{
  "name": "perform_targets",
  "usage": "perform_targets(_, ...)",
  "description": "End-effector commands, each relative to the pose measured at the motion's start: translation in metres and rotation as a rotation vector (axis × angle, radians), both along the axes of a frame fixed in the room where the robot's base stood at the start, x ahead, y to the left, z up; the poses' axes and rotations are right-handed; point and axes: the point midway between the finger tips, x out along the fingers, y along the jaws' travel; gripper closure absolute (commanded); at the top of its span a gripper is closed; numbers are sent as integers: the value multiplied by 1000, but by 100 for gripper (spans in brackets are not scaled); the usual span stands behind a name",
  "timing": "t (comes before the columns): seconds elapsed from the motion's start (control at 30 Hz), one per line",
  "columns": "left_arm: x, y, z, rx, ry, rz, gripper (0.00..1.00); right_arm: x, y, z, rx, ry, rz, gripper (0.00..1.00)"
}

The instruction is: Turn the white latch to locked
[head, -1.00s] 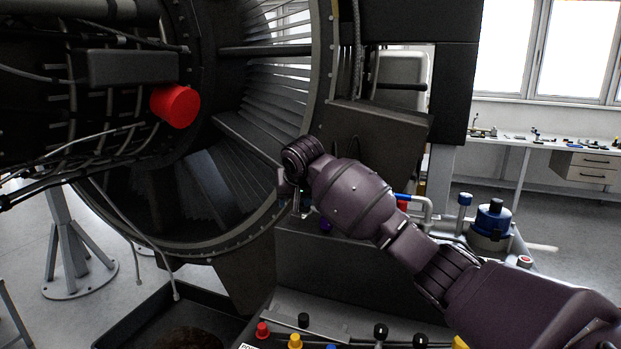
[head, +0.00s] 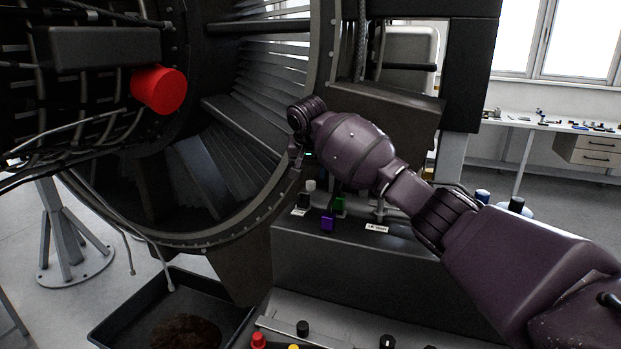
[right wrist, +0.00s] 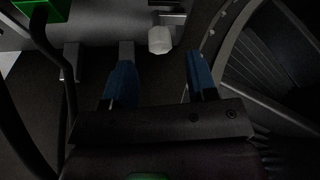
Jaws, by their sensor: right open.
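A white rounded knob (right wrist: 160,40), which looks like the white latch, sits on a grey bracket in the right wrist view. A small white cap (head: 311,185) shows on the dark ledge in the head view, probably the same part. My right gripper (right wrist: 161,76) is open, its two blue-tipped fingers apart and nothing between them. The knob lies just beyond the fingertips, between their lines, without visible contact. In the head view the right gripper (head: 297,158) is above the ledge, mostly hidden by its wrist. I cannot read the latch's setting. My left gripper is out of view.
A green block (head: 340,205) and a purple block (head: 327,223) sit beside the white cap; the green block also shows in the right wrist view (right wrist: 48,8). The engine's round casing (head: 322,120) stands close left. A black tray (head: 112,325) lies below.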

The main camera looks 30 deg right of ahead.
Motion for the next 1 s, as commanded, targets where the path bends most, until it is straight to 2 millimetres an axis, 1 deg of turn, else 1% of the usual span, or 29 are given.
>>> perform_targets(0.03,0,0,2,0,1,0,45,2,-2,-8,-1,4,-1,48)
perform_targets(0.1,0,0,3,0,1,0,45,5,-3,-17,0,3,-1,48)
perform_targets(0.3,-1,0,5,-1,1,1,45,11,-7,-32,0,0,0,48)
perform_targets(0.43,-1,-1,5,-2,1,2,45,12,-8,-36,0,0,1,48)
perform_targets(0.67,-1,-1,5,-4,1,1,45,12,-8,-36,0,0,1,48)
perform_targets(0.77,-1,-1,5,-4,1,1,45,12,-8,-36,0,0,1,61)
perform_targets(0.9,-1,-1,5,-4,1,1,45,12,-8,-36,0,0,1,83)
perform_targets(1.0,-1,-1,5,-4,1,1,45,12,-8,-36,0,0,1,97)
